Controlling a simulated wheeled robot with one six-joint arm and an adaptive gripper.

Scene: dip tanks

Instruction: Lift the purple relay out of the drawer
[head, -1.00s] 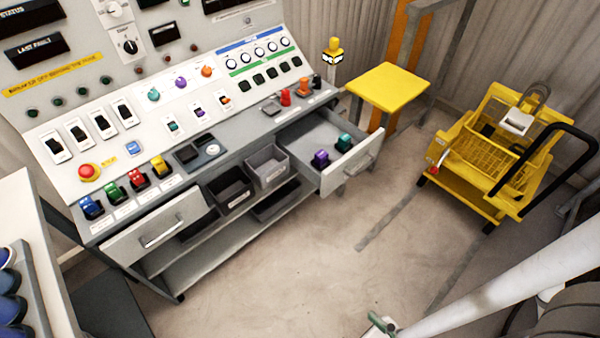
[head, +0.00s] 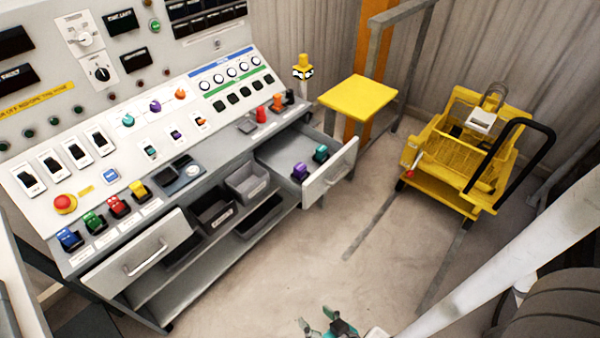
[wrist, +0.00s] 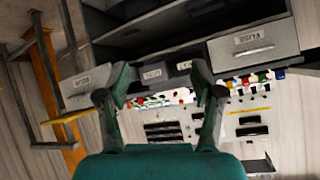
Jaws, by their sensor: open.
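The purple relay (head: 299,172) stands in the open right drawer (head: 331,174) of the grey console, towards its front. A teal relay (head: 320,153) stands beside it, to the right. My gripper (head: 322,326) is at the bottom edge of the head view, well apart from the drawer, over the floor side. In the wrist view my gripper (wrist: 162,82) has its two green and dark fingers spread with nothing between them. The wrist view looks tilted over at the console, with a drawer front (wrist: 86,86) at left; I cannot make out the purple relay there.
Grey bins (head: 246,182) sit between the drawers. A yellow stool (head: 357,98) and a yellow cart (head: 467,150) stand to the right. The floor before the right drawer is clear.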

